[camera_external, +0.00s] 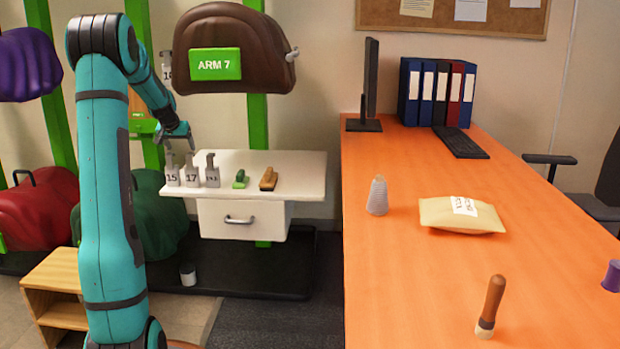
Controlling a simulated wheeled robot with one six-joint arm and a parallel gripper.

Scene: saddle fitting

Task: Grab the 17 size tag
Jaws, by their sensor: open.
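The 17 size tag (191,176) stands upright on the small white shelf (300,178), between the 15 tag (172,175) on its left and another grey tag (211,176) on its right, whose number is hard to read. My gripper (177,146) is open, just above the 15 and 17 tags, pointing down. Nothing shows between its fingers. Whether it touches any tag cannot be told from this view.
A green object (240,179) and a brown brush-like object (268,179) lie on the shelf right of the tags. A brown saddle (235,50) marked ARM 7 hangs above. The orange desk (420,290) stands to the right.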

